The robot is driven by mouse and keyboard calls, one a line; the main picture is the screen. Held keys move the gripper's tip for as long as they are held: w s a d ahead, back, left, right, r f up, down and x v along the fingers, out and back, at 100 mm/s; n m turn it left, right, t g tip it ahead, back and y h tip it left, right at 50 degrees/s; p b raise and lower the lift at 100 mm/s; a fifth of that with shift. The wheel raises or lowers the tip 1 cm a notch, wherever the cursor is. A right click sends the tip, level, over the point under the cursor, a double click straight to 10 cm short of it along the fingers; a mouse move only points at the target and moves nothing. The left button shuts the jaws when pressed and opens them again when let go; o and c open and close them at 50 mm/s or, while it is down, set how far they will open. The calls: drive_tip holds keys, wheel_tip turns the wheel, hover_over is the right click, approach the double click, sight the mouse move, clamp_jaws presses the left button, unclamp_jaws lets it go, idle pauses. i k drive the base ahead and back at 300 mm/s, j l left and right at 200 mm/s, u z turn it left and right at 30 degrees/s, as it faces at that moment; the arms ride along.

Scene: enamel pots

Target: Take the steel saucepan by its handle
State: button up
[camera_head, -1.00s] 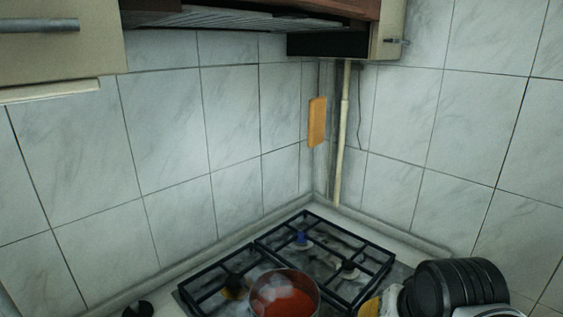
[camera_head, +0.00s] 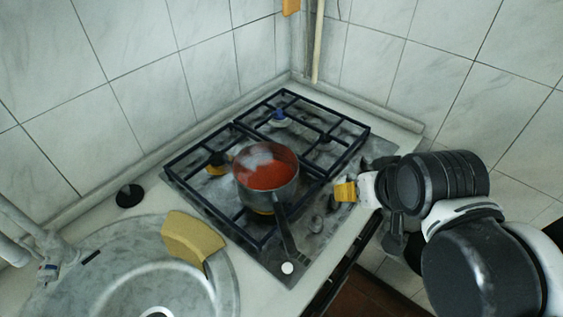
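The steel saucepan (camera_head: 281,192) stands upright on the front part of the gas hob (camera_head: 262,243), with red contents inside.
A round metal sink (camera_head: 100,268) lies at lower left, with a yellow sponge-like piece (camera_head: 193,238) on its rim. A black round object (camera_head: 130,197) sits on the counter behind it. Tiled walls close off the back and right. Black grates cover the hob.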

sight(282, 188)
drive_tip(key=k+l+u, duration=0.1)
drive_tip(key=k+l, duration=0.2)
drive_tip(key=k, duration=0.15)
drive_tip(key=k+l+u, duration=0.15)
drive_tip(key=k, duration=0.25)
drive_tip(key=k+l+u, duration=0.1)
drive_tip(key=k+l, duration=0.2)
drive_tip(key=k, duration=0.15)
